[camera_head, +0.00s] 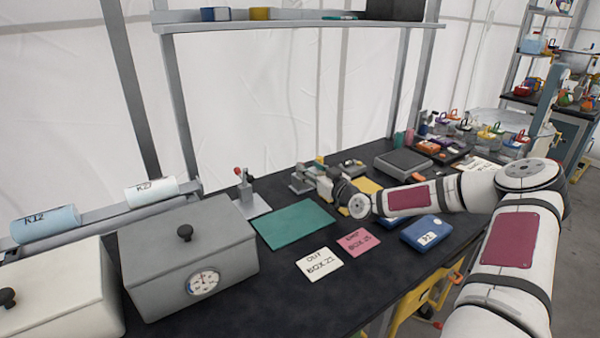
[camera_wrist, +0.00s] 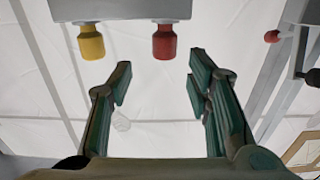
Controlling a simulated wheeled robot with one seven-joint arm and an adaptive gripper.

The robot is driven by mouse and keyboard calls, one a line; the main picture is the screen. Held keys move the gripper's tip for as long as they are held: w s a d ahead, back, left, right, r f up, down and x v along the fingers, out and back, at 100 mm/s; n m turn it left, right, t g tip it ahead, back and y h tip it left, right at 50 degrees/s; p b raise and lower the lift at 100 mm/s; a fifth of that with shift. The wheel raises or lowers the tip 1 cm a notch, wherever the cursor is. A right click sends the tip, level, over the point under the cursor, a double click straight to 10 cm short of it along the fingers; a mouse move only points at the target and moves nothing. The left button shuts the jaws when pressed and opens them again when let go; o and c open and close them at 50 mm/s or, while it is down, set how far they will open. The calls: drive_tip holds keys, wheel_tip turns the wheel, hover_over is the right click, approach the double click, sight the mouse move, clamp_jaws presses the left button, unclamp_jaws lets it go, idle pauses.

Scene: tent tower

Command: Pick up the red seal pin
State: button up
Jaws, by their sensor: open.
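A red pin-like piece (camera_wrist: 164,42) with a narrow neck shows at the top of the wrist view, against a grey block. I see no contact. In the head view my gripper is small and dark beside grey fixtures on the bench, and the red piece cannot be made out there.
A red-knobbed clamp (camera_head: 240,185) stands behind a green mat (camera_head: 297,224). A grey lidded box (camera_head: 180,262) with a dial is at left. Two cards, white (camera_head: 319,263) and pink (camera_head: 358,242), and a blue case (camera_head: 426,233) lie in front. Padlocks crowd the far right.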

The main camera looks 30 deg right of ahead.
drive_tip(key=w, duration=0.4)
drive_tip(key=shift+a+f, duration=0.25)
drive_tip(key=shift+a, duration=0.1)
drive_tip(key=shift+w, duration=0.65)
clamp_jaws()
